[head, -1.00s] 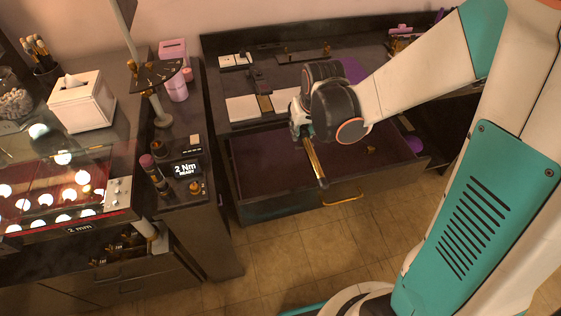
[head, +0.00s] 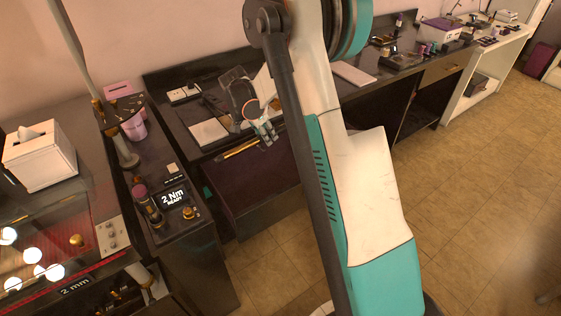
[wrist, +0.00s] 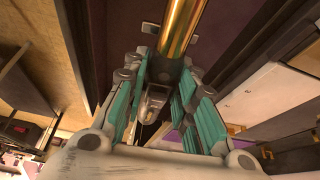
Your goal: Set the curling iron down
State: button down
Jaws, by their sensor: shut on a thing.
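The curling iron (head: 240,149) has a long golden barrel. In the head view it lies across the front of the desk, pointing left from my gripper (head: 265,134), over the back of the open drawer (head: 250,184). In the wrist view the golden barrel (wrist: 180,28) runs up and away from between the teal-padded fingers (wrist: 158,100), which are shut on the iron. Its grey handle end (wrist: 152,103) shows between the fingers. I cannot tell whether the iron touches anything below it.
The dark desk (head: 168,88) holds a white pad (head: 208,132) and small items. A white tissue box (head: 40,158) is further left. Floor is clear at right.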

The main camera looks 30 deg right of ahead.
jog(key=shift+w+d+f+m, duration=0.1)
jog(key=shift+d+f+m, duration=0.15)
jog(key=shift+d+m, duration=0.1)
notch_tip(320, 180, down, 20)
jog(key=b, duration=0.6)
jog(key=shift+d+r+b, duration=0.1)
jog(key=shift+r+b, duration=0.05)
jog(key=shift+b, duration=0.25)
jog(key=c, duration=1.3)
grip_release()
